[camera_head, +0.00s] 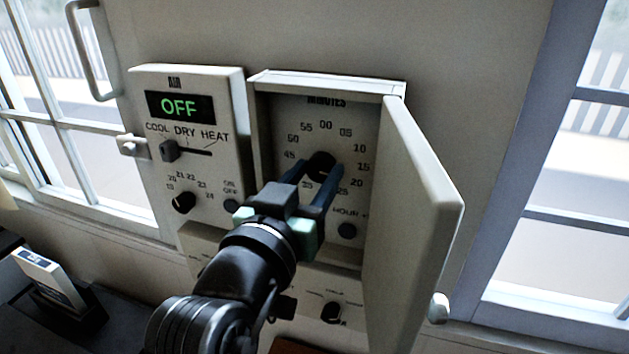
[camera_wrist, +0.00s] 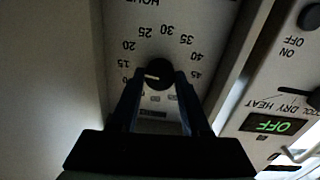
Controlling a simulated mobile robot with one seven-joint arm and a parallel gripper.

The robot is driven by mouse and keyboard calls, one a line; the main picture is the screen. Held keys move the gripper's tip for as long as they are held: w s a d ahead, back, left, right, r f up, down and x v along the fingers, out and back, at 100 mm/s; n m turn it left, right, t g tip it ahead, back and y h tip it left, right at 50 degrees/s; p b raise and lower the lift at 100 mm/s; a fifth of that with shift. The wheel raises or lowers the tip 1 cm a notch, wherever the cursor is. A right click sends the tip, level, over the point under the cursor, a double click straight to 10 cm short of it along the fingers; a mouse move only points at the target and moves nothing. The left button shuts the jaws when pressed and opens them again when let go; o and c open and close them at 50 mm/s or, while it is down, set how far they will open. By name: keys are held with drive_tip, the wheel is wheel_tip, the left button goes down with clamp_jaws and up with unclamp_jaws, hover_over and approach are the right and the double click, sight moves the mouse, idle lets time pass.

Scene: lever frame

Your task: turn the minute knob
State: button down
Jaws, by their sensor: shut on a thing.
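The minute knob (camera_head: 321,163) is a round black knob in the middle of a dial of minute numbers, inside the open box on the right. My gripper (camera_head: 317,174) reaches into the box, its two blue fingers shut on the knob from either side. In the wrist view, which shows the dial upside down, the knob (camera_wrist: 158,73) sits between the fingertips. A short white mark on it points left, toward about 10 to 15. The fingers and wrist hide part of the dial's lower left.
The box's door (camera_head: 412,200) stands open on the right, close to my arm. A control panel (camera_head: 190,130) on the left reads OFF in green, with a slider and small knobs. A dark round button (camera_head: 347,231) sits below the dial. Windows flank the wall.

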drive_tip(key=m+b, duration=0.4)
drive_tip(key=shift+f+b, duration=0.2)
drive_tip(key=shift+b, duration=0.1)
drive_tip(key=m+b, duration=0.4)
drive_tip(key=shift+m, duration=0.4)
drive_tip(key=m+b, duration=0.4)
drive_tip(key=shift+y, duration=0.4)
drive_tip(key=shift+r+m+b, duration=0.15)
drive_tip(key=shift+m+b, duration=0.95)
drive_tip(key=shift+m, duration=0.6)
drive_tip(key=shift+c, duration=1.8)
unclamp_jaws()
drive_tip(key=shift+s, duration=0.1)
drive_tip(key=b+v, duration=0.3)
drive_tip(key=v, duration=1)
drive_tip(key=shift+r, duration=0.15)
